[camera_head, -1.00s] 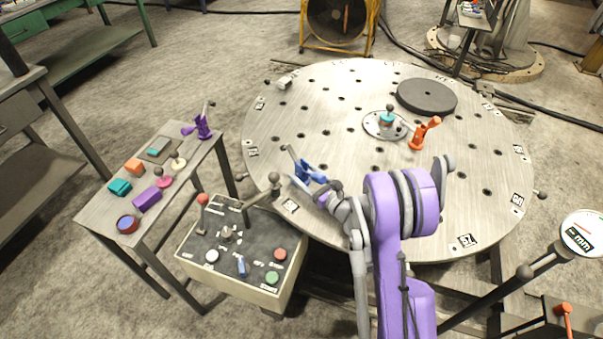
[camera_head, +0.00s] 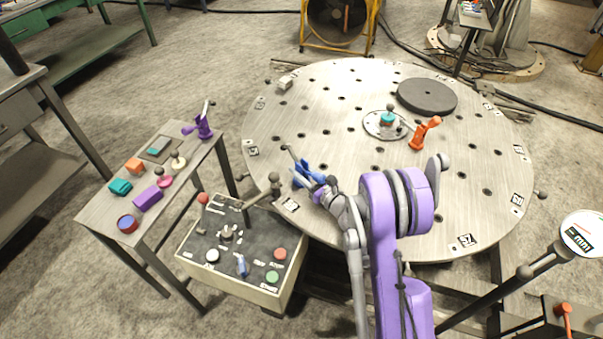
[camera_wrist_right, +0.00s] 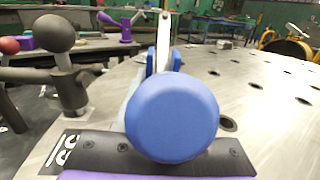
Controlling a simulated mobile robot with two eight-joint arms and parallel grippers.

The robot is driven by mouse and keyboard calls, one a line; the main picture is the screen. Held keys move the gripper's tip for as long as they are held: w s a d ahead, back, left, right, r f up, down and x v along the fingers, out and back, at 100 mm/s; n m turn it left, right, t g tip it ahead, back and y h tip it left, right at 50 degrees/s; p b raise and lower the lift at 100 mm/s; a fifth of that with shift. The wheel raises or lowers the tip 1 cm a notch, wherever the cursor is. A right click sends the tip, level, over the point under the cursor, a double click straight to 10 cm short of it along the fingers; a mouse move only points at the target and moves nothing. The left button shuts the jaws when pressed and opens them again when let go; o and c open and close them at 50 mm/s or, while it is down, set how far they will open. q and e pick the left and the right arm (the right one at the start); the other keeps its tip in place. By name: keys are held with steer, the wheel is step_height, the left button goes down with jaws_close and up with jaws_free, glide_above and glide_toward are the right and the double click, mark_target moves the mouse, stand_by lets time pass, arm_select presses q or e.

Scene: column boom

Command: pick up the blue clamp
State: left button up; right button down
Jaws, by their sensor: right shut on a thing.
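The blue clamp (camera_head: 302,175) is at the left front edge of the round metal table (camera_head: 330,95), its pale lever pointing up and to the left. My right gripper (camera_head: 322,187) is shut on the blue clamp, reaching it from the right. In the right wrist view the clamp's round blue end (camera_wrist_right: 172,118) fills the middle, close to the camera, with its lever standing up behind. The gripper hides part of the clamp, and I cannot tell whether its base touches the table. My left gripper is not in view.
An orange clamp (camera_head: 424,134), a dark disc (camera_head: 426,96) and a teal-topped fixture (camera_head: 386,120) are on the round table. A control box (camera_head: 228,262) with a lever stands close by at its left. A purple clamp (camera_head: 204,124) is on the side table (camera_head: 92,208).

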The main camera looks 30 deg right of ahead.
step_height(320, 180, up, 10)
steer(key=shift+r+p, duration=0.1)
steer(key=shift+p, duration=0.7)
steer(key=shift+s, duration=0.1)
